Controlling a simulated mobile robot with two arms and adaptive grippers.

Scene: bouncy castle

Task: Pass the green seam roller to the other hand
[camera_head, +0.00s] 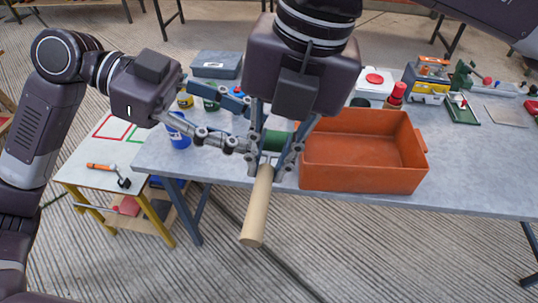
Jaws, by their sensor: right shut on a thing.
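The green seam roller has a green roller head (275,141) and a pale wooden handle (257,208) that points down toward the front, past the table edge. My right gripper (270,166) comes down from the top and is shut on the seam roller near where head and handle meet. Its fingers hide part of the head. My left gripper (247,126) comes in from the left with its two fingers apart. Its fingertips are close beside the roller head and the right fingers; whether they touch cannot be told.
An orange bin (362,178) stands on the grey table (460,185) just right of the grippers. A blue can (179,132), a grey case (217,65) and a green can (211,97) stand left. A low side table (85,165) holds an orange-handled tool (105,170).

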